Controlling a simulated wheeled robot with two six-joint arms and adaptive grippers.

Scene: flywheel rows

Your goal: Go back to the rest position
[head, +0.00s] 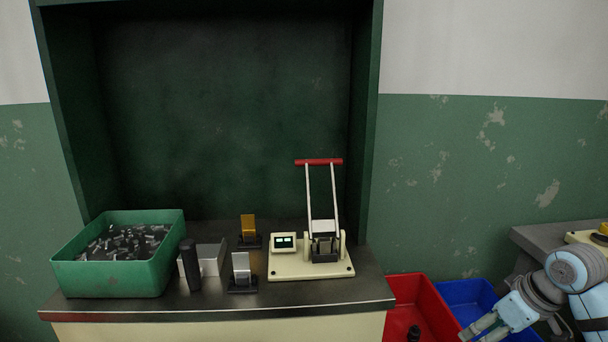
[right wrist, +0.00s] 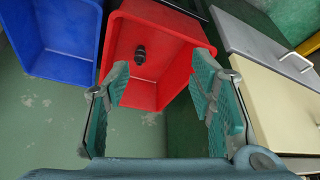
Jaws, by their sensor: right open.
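My right gripper (right wrist: 165,95) is open and empty in the right wrist view, with its two teal-padded fingers apart. It points toward the red bin (right wrist: 187,30), which stands on the floor beyond it. In the head view my right gripper (head: 482,330) is at the lower right, in front of the blue bin (head: 470,292) and beside the red bin (head: 415,283). A small dark part (right wrist: 140,53) lies in the red bin. My left gripper does not show in either view.
The workbench (head: 220,307) carries a green box of metal parts (head: 105,282), a black cylinder (head: 190,265), a lever press (head: 310,268) with a red handle, and two small stands (head: 249,230) (head: 241,270). A grey counter (head: 545,235) stands at the right.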

